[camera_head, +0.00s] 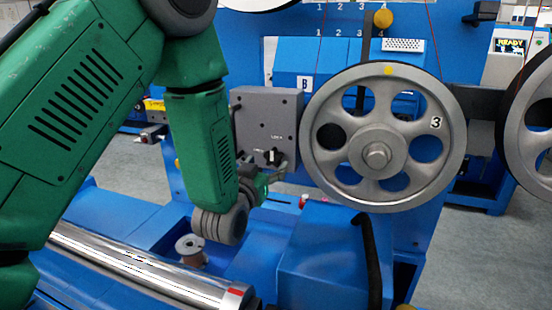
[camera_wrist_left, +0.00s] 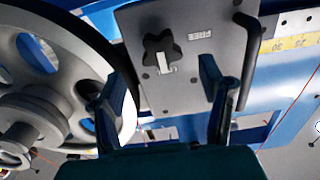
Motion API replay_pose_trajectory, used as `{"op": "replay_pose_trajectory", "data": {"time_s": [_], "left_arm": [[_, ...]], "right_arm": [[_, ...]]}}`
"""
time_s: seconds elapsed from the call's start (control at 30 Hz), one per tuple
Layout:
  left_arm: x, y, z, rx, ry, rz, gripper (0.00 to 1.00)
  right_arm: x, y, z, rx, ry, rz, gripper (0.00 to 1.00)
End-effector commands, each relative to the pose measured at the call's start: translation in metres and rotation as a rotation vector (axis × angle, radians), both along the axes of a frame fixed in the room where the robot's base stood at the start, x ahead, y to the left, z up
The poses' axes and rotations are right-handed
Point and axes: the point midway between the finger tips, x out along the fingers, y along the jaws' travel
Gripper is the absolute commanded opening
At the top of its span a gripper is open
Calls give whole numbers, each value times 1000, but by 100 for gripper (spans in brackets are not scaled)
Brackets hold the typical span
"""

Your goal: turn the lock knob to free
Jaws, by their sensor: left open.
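The lock knob is a small black lobed knob with a white bar, on a grey plate (camera_head: 262,112). In the head view the knob (camera_head: 272,156) is low on the plate, partly behind my gripper. In the left wrist view the knob (camera_wrist_left: 158,44) is near top centre, and the plate (camera_wrist_left: 225,65) has an upside-down label that seems to read FREE. My left gripper (camera_head: 272,178) is open and empty in front of the plate's lower part. In the wrist view its fingers (camera_wrist_left: 162,68) are spread either side of the knob's column, apparently short of it. My right gripper is out of view.
A large grey spoked pulley (camera_head: 335,178) marked 3 stands right beside the plate. A dark bar handle (camera_wrist_left: 247,60) sticks up on the plate in the wrist view. A shiny roller (camera_head: 140,264) and a small spool (camera_head: 190,250) lie below my left arm.

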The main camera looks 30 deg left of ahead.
Motion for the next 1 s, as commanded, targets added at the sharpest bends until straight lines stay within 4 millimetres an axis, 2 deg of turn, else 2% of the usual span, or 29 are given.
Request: {"op": "replay_pose_trajectory", "data": {"time_s": [0.1,0.3,0.67,0.7,0.77,0.8,0.83,1.0], "left_arm": [[21,4,1,1,-2,1,63],[43,4,2,6,0,-1,63],[49,7,1,4,2,-1,63],[49,8,1,4,2,-1,56],[49,9,0,2,1,-1,35],[49,9,0,1,1,-2,21],[49,9,0,1,1,-3,13],[50,8,-1,3,4,0,14]], "right_arm": [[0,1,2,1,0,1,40],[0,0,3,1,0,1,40],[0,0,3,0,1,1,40],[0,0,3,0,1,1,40],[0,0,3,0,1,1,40],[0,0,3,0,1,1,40],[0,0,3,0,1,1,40],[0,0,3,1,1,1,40]]}}
